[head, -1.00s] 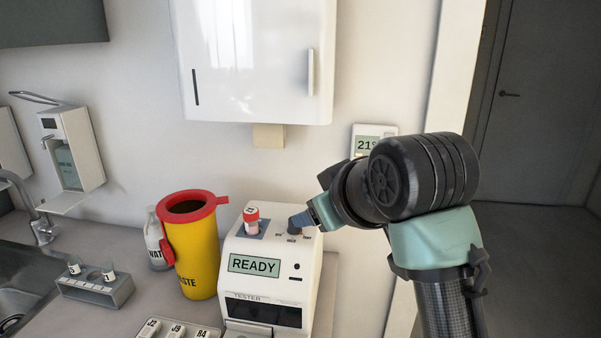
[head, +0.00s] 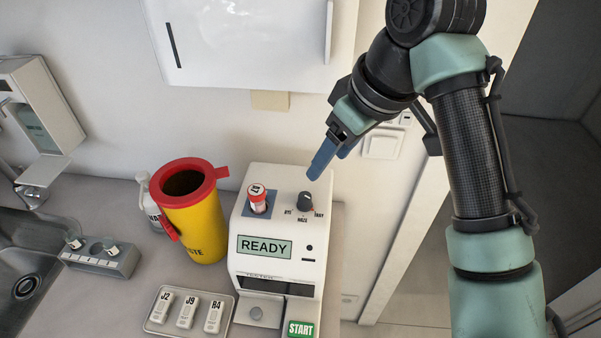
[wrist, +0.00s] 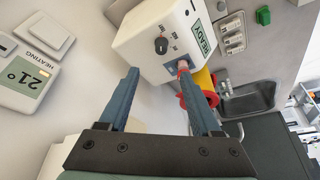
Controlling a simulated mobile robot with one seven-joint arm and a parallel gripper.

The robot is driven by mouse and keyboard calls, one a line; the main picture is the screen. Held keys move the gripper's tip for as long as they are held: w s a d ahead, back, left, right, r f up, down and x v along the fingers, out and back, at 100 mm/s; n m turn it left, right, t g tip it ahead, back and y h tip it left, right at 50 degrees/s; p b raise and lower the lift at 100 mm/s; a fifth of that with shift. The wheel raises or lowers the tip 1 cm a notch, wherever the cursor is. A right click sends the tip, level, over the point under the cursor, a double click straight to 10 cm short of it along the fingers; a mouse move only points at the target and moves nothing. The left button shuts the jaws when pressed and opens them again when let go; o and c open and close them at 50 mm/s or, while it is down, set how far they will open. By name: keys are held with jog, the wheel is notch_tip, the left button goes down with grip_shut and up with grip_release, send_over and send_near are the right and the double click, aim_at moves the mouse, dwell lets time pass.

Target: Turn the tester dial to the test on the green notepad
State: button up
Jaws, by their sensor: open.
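The white tester (head: 281,178) stands on the counter, its screen reading READY. Its dark dial (head: 304,201) sits on the sloped top, with small labels around it that look like RYE, HAZE and a third I cannot read surely. Which label the dial points to I cannot tell. The dial also shows in the wrist view (wrist: 161,46). My gripper (head: 328,160) is open and empty, above and to the right of the dial, not touching it. Its fingers (wrist: 158,78) are spread in the wrist view. No green notepad is in view.
A red-capped vial (head: 258,199) stands in the tester left of the dial. A yellow waste bin (head: 205,232), a tray of labelled cassettes (head: 157,323) and a grey rack (head: 112,264) are to the left. A green START button (head: 300,329) is at the front. A wall cabinet (head: 250,40) hangs above.

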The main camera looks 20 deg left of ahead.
aim_at(306, 197)
jog(key=p+x, duration=0.2)
jog(key=x, duration=1)
jog(key=shift+s+f, duration=0.1)
jog(key=shift+f, duration=0.25)
grip_shut()
